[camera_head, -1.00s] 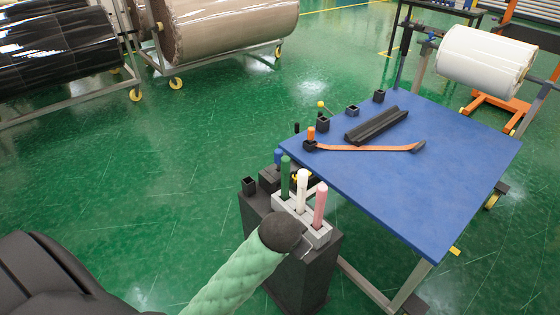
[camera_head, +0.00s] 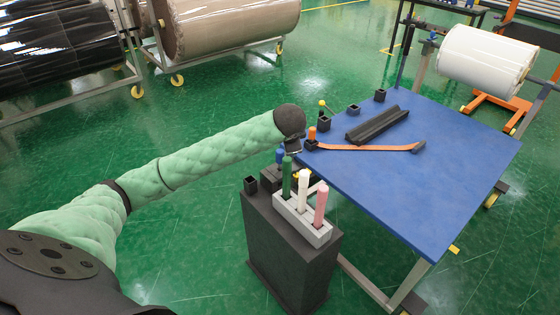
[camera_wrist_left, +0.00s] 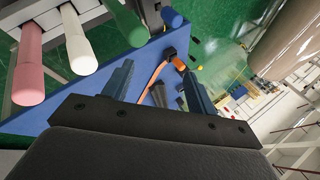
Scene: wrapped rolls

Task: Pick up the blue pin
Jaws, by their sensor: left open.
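The blue pin (camera_head: 280,156) shows at the far left end of the dark stand, next to the green pin (camera_head: 287,176). My left gripper (camera_head: 293,147) is just beside and above it, partly hidden under the dark wrist. In the left wrist view the blue pin (camera_wrist_left: 172,18) is at the top, beyond the fingers and apart from them. There my left gripper (camera_wrist_left: 158,72) is open, with nothing held between the fingers. The lower part of the blue pin is hidden in the head view. My right gripper is not in view.
A white pin (camera_head: 303,186) and a pink pin (camera_head: 320,203) stand in a grey holder (camera_head: 312,232) on the dark stand (camera_head: 292,258). The table's right part is clear.

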